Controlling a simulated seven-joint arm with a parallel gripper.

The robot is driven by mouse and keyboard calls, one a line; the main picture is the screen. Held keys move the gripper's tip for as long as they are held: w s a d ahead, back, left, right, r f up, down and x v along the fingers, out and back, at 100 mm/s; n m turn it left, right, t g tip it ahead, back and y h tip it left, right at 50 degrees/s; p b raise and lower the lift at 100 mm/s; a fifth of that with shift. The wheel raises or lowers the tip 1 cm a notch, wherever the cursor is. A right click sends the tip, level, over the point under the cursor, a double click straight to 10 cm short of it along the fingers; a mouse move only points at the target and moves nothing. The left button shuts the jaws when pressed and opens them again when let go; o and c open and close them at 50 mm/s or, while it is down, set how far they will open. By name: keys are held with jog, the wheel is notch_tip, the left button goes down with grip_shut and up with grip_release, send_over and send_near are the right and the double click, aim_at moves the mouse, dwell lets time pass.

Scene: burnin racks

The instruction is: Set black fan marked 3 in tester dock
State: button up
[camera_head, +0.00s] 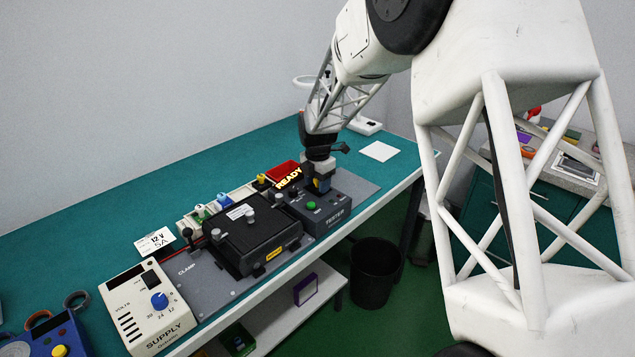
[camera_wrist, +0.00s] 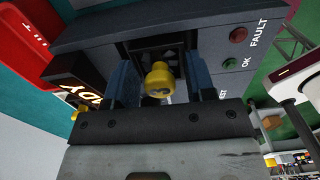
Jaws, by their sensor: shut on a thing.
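The tester (camera_head: 335,212) is a dark box with a lit READY sign (camera_head: 289,178). My gripper (camera_head: 321,182) is down at its back end. In the wrist view my gripper (camera_wrist: 160,82) has its two blue-padded fingers on either side of a yellow knob (camera_wrist: 158,76) with a dark mark that looks like a 3. I take this as the knob of the black fan, and the gripper is shut on it. The fan's body is mostly hidden below the knob, over or in the dark dock opening (camera_wrist: 150,50). I cannot tell if it is fully seated.
A red tray (camera_head: 283,171) stands behind the tester. A pale rack (camera_head: 215,207) holds knobbed pieces in green, blue and yellow. A black clamp box (camera_head: 250,232) and a power supply (camera_head: 147,305) stand nearer. A white card (camera_head: 380,151) lies right of the arm, with clear bench around it.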

jog(key=o, duration=1)
jog(key=shift+r, duration=0.15)
jog(key=shift+r, duration=2.35)
jog(key=shift+r, duration=0.2)
jog(key=shift+r, duration=1.8)
jog(key=shift+s+r, duration=0.1)
